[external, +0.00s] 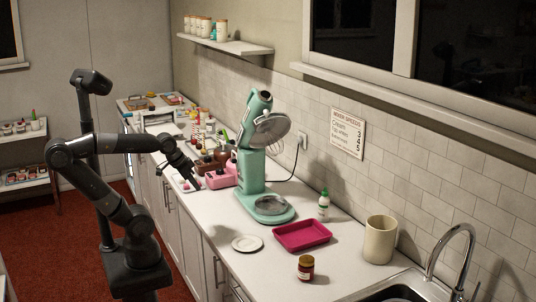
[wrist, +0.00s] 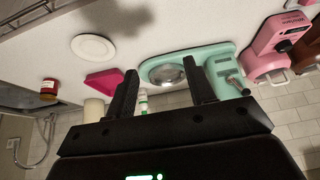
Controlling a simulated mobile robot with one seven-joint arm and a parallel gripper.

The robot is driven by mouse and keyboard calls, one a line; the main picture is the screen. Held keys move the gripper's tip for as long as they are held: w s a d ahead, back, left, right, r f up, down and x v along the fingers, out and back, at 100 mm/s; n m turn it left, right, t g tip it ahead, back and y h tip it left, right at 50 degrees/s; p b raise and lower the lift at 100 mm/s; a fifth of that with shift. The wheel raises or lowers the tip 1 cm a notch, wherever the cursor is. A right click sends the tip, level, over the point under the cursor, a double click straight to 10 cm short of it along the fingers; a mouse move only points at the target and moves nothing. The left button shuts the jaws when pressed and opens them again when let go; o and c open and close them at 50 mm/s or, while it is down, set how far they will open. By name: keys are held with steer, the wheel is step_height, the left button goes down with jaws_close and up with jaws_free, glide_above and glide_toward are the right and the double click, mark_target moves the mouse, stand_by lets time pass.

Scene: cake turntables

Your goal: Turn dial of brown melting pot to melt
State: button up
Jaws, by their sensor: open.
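The brown melting pot (external: 206,164) stands on the counter behind a pink melting pot (external: 219,179), left of the mint mixer. In the wrist view, only a part of the brown pot (wrist: 303,66) shows at the right edge, beside the pink pot (wrist: 268,48). Its dial cannot be made out in either view. My gripper (external: 190,181) is over the counter's front edge, just left of the pots, partly dark and small. In the wrist view my gripper (wrist: 160,68) is open, with nothing between its fingers.
The mint stand mixer (external: 256,170) rises right of the pots. A white plate (external: 247,243), magenta tray (external: 302,236), jar (external: 306,267), glue-like bottle (external: 324,204) and cream canister (external: 380,239) stand farther right, before the sink. Bottles (external: 200,130) crowd the counter behind the pots.

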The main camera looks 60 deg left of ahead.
steer(key=shift+o, duration=0.8)
steer(key=w+a+r+n+y, duration=0.1)
steer(key=w+a+r, duration=0.3)
steer(key=w+a, duration=0.4)
steer(key=w, duration=0.3)
steer(key=shift+w+a+r+g, duration=0.25)
steer(key=shift+w+r+g, duration=0.05)
steer(key=shift+r+g, duration=0.1)
steer(key=n, duration=0.4)
glide_above(207, 157)
steer(key=s+d, duration=0.2)
steer(key=s, duration=0.2)
step_height(207, 157, down, 8)
steer(key=shift+m+g+y, duration=0.3)
steer(key=shift+y, duration=0.1)
steer(key=x, duration=1)
steer(key=shift+w+a+f, duration=0.1)
steer(key=shift+a+f, duration=0.1)
steer(key=c, duration=1)
